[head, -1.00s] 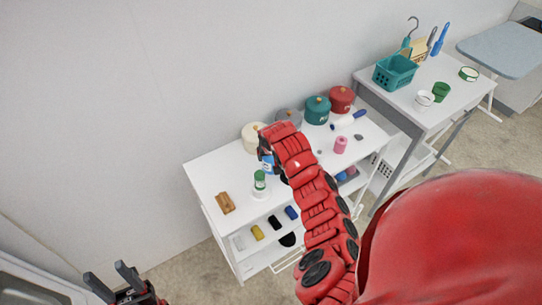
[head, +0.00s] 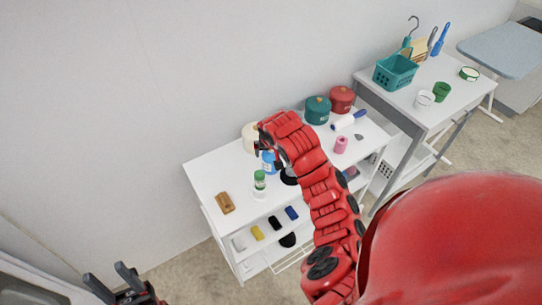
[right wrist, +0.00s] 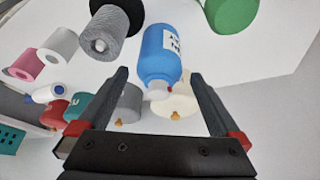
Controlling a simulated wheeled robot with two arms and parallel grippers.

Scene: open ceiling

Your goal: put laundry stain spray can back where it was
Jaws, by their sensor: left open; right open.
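A blue can (head: 268,167) with a white label stands on the white shelf unit's top (head: 215,178), partly hidden by my right gripper in the head view. It looks like the spray can, but I cannot read its label. In the right wrist view the blue can (right wrist: 163,52) shows large, with a pale and red cap, between the open fingers. My right gripper (right wrist: 158,77) is open and empty; I cannot tell whether it touches the can. In the head view the right gripper (head: 263,147) is at the can. My left gripper (head: 106,271) is open and empty, low at left, away from the shelf.
A green-and-white container (head: 259,182) stands close to the blue can. A brown block (head: 225,202) lies left. A cream pot (head: 250,137), teal pot (head: 317,110) and red pot (head: 342,99) line the back.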

